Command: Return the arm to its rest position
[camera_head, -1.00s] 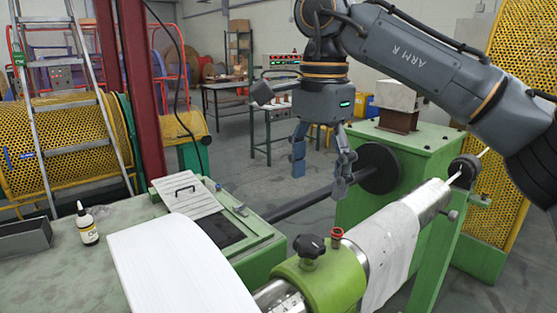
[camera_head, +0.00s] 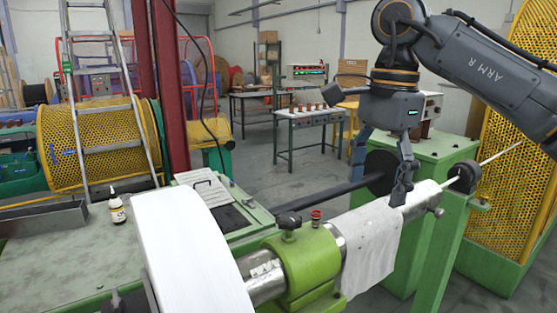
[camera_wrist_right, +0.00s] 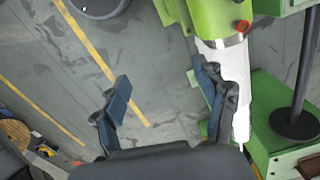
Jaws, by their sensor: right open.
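My right arm (camera_head: 480,65), marked "ARM R", comes in from the upper right in the head view. Its gripper (camera_head: 380,175) hangs fingers down, open and empty, by the metal tube and the white cloth (camera_head: 372,245) draped over it. In the right wrist view the gripper (camera_wrist_right: 165,95) has its fingers wide apart with nothing between them. One finger overlaps the white cloth (camera_wrist_right: 236,75) in that view; I cannot tell whether it touches. My left gripper is not in view.
A green clamp (camera_head: 308,262) with a black knob (camera_head: 289,220) and a red cap (camera_head: 316,214) holds the tube. A large white spool (camera_head: 190,255), a glue bottle (camera_head: 117,208) and a grey tray (camera_head: 45,220) are at left. A yellow mesh guard (camera_head: 510,200) stands right.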

